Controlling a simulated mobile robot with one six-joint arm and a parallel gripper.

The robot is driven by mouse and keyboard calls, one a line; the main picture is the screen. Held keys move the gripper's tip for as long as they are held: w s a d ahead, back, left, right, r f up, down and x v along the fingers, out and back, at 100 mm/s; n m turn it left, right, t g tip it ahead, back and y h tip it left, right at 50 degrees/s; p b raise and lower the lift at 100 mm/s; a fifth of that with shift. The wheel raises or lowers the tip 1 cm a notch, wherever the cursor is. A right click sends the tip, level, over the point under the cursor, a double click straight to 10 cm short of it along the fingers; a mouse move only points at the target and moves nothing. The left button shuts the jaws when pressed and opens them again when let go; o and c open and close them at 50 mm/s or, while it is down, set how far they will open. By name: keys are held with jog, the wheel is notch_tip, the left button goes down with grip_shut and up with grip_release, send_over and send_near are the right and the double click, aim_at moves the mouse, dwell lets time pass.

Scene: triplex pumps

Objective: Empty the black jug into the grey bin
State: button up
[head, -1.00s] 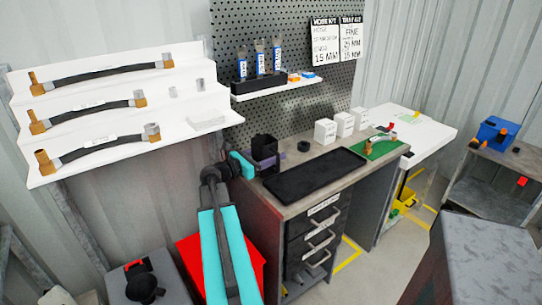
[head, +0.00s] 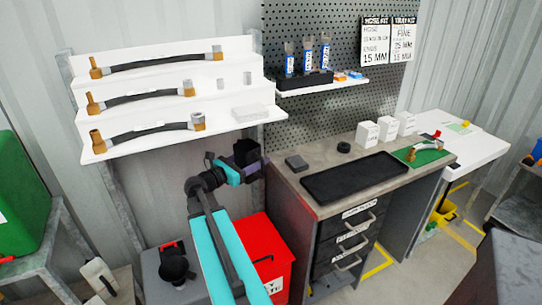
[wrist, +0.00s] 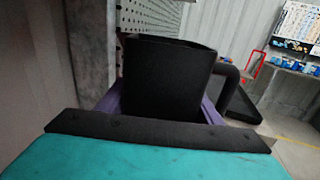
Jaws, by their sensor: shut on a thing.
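The black jug (head: 246,152) is in my gripper (head: 238,165), up in the air just left of the workbench. In the wrist view the jug (wrist: 166,78) fills the middle, with its handle to the right and its rim at the top. The purple fingers (wrist: 160,112) are shut around its sides. The jug looks roughly upright in that view; its contents are hidden. A grey box (head: 157,283) stands low at the left with a black and red object on it. I cannot tell whether this is the grey bin.
A red bin (head: 282,260) stands below my gripper, beside the workbench (head: 292,192). A white stepped rack (head: 170,75) with hoses hangs behind. A green container (head: 20,195) is at far left.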

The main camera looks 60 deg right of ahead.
jog(key=w+a+f+n+t, duration=0.1)
jog(key=w+a+n+t, duration=0.15)
jog(key=w+a, duration=0.5)
jog(key=w+a+f+n+t, duration=0.1)
jog(key=w+a+t, duration=0.25)
jog(key=a, duration=0.65)
jog(key=w+a+f+n+t, duration=0.1)
jog(key=w+a+n+t, duration=0.1)
jog(key=w+a, duration=0.55)
jog(key=w+a+f+n+t+y, duration=0.1)
jog(key=a+n+t, duration=0.1)
jog(key=a, duration=1.4)
jog(key=w+a+f+n+t+y, duration=0.1)
jog(key=a+t, duration=0.4)
jog(key=a, duration=1.1)
jog(key=shift+n+t+y, duration=0.3)
jog(key=shift+n+y, duration=0.3)
jog(key=shift+n, duration=0.45)
jog(key=shift+s, duration=0.1)
